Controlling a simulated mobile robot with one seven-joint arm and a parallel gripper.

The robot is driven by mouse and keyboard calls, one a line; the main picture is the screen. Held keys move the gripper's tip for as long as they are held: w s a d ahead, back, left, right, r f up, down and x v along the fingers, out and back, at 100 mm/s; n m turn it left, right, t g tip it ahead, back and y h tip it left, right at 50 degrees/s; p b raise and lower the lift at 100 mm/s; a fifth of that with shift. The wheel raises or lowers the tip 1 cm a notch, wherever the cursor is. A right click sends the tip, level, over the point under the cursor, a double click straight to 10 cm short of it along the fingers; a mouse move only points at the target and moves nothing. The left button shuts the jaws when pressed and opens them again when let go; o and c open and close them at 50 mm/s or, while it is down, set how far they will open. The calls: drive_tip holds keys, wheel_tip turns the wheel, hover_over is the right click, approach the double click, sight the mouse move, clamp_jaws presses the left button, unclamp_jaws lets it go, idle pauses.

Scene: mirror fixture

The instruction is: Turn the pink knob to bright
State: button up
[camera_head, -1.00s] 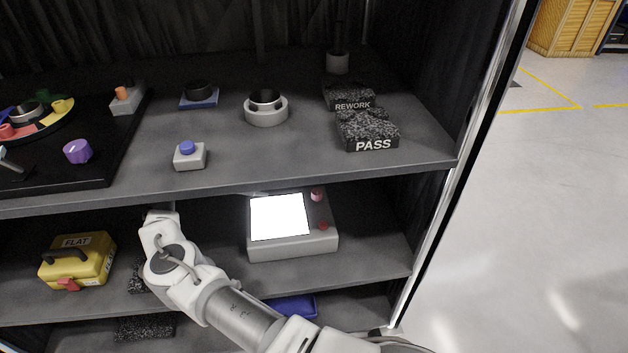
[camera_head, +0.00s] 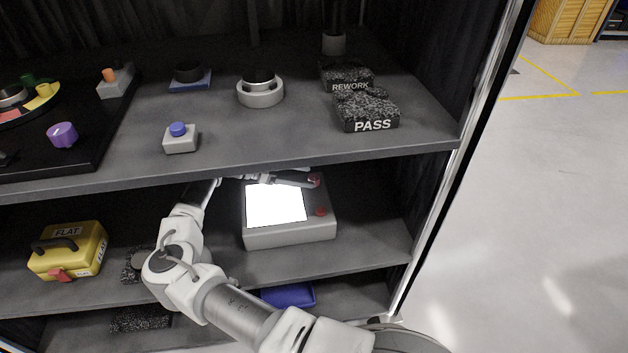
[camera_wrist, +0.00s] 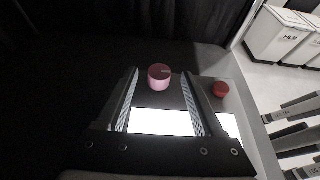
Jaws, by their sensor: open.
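The pink knob (camera_wrist: 159,77) shows in the wrist view as a short round knob on the grey box. In the head view the knob (camera_head: 317,180) is partly hidden by my gripper at the box's back right. My gripper (camera_wrist: 160,76) is open, with one fingertip to each side of the knob in the wrist view and a gap on both sides. In the head view my gripper (camera_head: 309,183) reaches from the left above the box's lit white screen (camera_head: 275,205). The grey box (camera_head: 290,237) stands on the middle shelf.
A red button (camera_head: 321,212) sits on the box in front of the knob; it also shows in the wrist view (camera_wrist: 221,89). The upper shelf (camera_head: 240,168) hangs close above my gripper. A yellow case (camera_head: 68,255) stands at left on the middle shelf.

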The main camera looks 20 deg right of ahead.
sight(314, 177)
drive_tip(key=shift+b+x, duration=0.3)
drive_tip(key=shift+x, duration=1.5)
clamp_jaws()
